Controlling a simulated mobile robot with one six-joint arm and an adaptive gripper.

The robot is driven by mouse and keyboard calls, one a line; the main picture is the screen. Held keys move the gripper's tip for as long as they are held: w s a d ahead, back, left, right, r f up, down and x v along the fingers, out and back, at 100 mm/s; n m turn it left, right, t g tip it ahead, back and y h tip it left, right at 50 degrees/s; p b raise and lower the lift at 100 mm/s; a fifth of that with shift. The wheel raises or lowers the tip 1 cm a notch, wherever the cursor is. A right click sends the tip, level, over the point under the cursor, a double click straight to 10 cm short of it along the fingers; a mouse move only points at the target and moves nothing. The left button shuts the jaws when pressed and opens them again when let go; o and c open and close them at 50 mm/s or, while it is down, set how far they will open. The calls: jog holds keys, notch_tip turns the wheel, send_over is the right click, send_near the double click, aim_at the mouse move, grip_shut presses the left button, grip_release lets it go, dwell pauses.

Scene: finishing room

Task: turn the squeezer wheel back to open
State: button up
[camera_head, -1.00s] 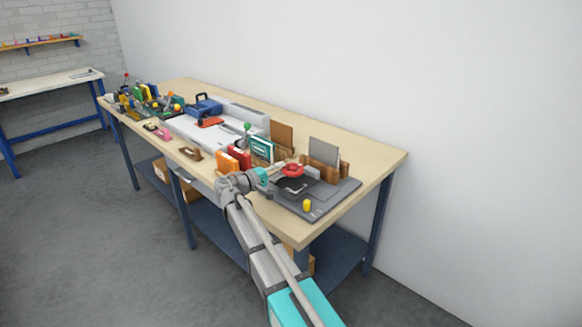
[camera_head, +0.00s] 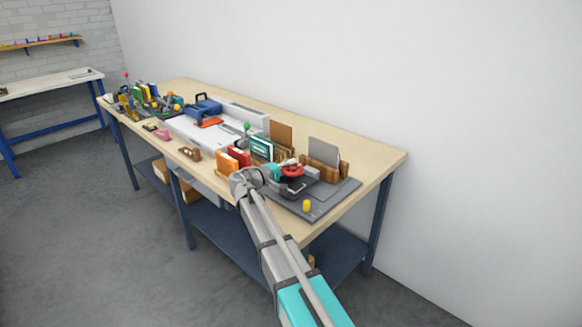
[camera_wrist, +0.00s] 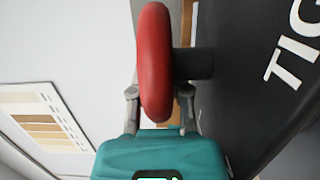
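The red squeezer wheel (camera_head: 292,171) sits on the dark squeezer at the right end of the long table. In the wrist view the wheel (camera_wrist: 154,60) is seen edge-on, on a dark hub to its right. My gripper (camera_head: 276,172) is at the wheel's left side. In the wrist view its two fingers (camera_wrist: 159,92) stand on either side of the near rim. They look open, with a gap clear at the right finger; contact on the left cannot be told. White letters "TIG" (camera_wrist: 292,45) show on the dark squeezer face.
A yellow piece (camera_head: 307,205) stands on the grey base mat (camera_head: 333,200) in front. Wooden holders with upright boards (camera_head: 324,152) stand behind. Orange and red blocks (camera_head: 229,162) are close to my wrist on the left. The table's front edge lies under my arm.

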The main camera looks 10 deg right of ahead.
jog(key=shift+s+n+t+y, duration=0.1)
jog(key=shift+n+t+y, duration=0.2)
jog(key=shift+t, duration=0.1)
grip_shut()
jog(key=shift+s+a+n+t+y, duration=0.1)
jog(key=shift+n+t+y, duration=0.35)
jog(key=shift+t, duration=0.25)
jog(key=n+t+y, duration=0.4)
jog(key=shift+s+a+t, duration=0.2)
jog(key=shift+a+t, duration=0.2)
jog(key=shift+s+a+n+t+y, duration=0.15)
jog(key=shift+n+t+y, duration=0.4)
jog(key=shift+n+y, duration=0.8)
jog(key=shift+s+a+n+t+y, duration=0.15)
jog(key=shift+n+t+y, duration=0.6)
jog(key=shift+y, duration=1.15)
jog(key=shift+s+a+n+t+y, duration=0.15)
jog(key=shift+n+t+y, duration=0.25)
jog(key=shift+n+y, duration=1.05)
jog(key=shift+w+a+y, duration=0.1)
jog(key=shift+y, duration=0.35)
jog(key=o, duration=0.5)
grip_release()
